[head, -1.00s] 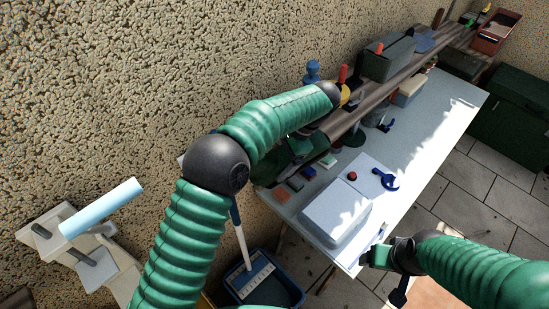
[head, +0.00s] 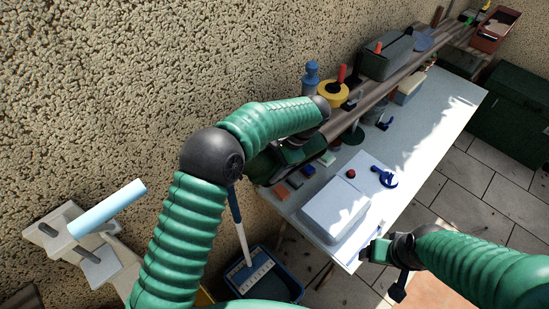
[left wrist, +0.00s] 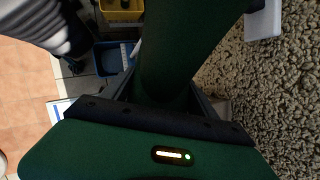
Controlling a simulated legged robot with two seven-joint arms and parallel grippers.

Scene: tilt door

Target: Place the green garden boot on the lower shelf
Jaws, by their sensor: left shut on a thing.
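The dark green garden boot (left wrist: 178,55) fills the middle of the left wrist view, between the fingers of my left gripper (left wrist: 168,95). The gripper is shut on it. In the head view a dark green shape (head: 292,152) shows under my left forearm, near the left end of the shelf; I cannot tell boot from gripper there. A long wooden shelf (head: 378,98) runs along the wall above the workbench. My right gripper (head: 378,252) is at the bench's front corner, apart from the boot; its fingers are unclear.
The shelf holds a blue bottle (head: 311,73), a yellow round item (head: 332,94) and a grey toolbox (head: 388,56). The pale workbench (head: 440,100) carries a white box (head: 334,212) and small tools. A blue bin (head: 268,280) stands on the floor below.

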